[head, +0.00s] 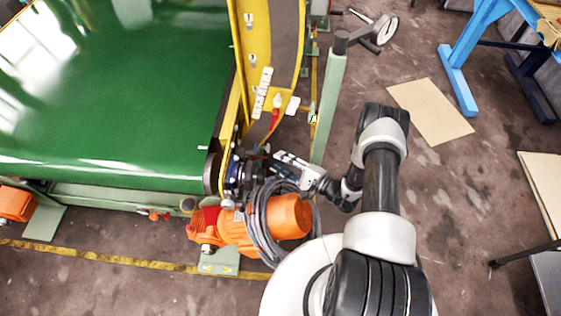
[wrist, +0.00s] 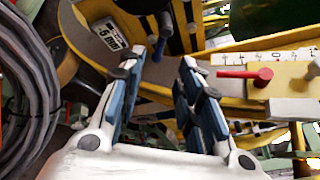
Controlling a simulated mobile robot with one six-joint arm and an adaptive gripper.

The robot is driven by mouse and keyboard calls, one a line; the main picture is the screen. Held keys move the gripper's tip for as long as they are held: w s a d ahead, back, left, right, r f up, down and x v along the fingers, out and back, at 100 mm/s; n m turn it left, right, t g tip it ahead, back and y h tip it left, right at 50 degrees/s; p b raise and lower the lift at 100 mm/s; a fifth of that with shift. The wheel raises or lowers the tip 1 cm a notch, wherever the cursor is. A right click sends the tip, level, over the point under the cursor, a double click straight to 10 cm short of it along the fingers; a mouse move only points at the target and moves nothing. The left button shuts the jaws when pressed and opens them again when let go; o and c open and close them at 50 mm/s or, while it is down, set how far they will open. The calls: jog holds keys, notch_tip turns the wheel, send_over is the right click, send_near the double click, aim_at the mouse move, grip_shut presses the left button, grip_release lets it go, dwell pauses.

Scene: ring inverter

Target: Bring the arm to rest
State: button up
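My gripper (head: 270,154) is beside the yellow ring frame (head: 243,60), near its lower end and just above the coiled grey cable. My arm bends back down to it from a raised elbow. In the wrist view, the two blue-padded fingers of my gripper (wrist: 160,68) stand apart with nothing between them. Beyond them is the curved yellow frame with a red-handled lever (wrist: 262,76) on a light block. A dark knob or rod shows just past the fingertips; I cannot tell whether they touch it.
An orange motor (head: 290,216) wrapped in grey cable (head: 262,225) sits close below my gripper. The green belt (head: 120,90) fills the left. Open floor lies right of my arm, with cardboard (head: 430,110) on it.

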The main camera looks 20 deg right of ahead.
jog(key=a+r+n+g+y, duration=0.2)
jog(key=a+r+n+g, duration=0.15)
jog(key=r, duration=0.45)
jog(key=a+r+n+g+y, duration=0.2)
jog(key=a+r+n+g, duration=0.15)
jog(key=r, duration=0.55)
jog(key=s+a+r+n+g+h, duration=0.1)
jog(key=s+a+r+n+g, duration=0.15)
jog(key=r, duration=0.35)
jog(key=s+a+r+n+g+h, duration=0.1)
jog(key=s+r+n+g, duration=0.1)
jog(key=s+r+g, duration=0.3)
jog(key=s+d+r+n+h, duration=0.2)
jog(key=s+r+n+h, duration=0.1)
jog(key=s+r+h, duration=0.55)
jog(key=s+d+r+n+t+h, duration=0.1)
jog(key=s+d+r+t+h, duration=0.3)
jog(key=s, duration=0.5)
jog(key=shift+s+d+r+t+h, duration=0.35)
jog(key=shift+d+r+t, duration=0.8)
jog(key=shift+d, duration=0.7)
jog(key=shift+f+n, duration=0.1)
jog(key=shift+n, duration=0.15)
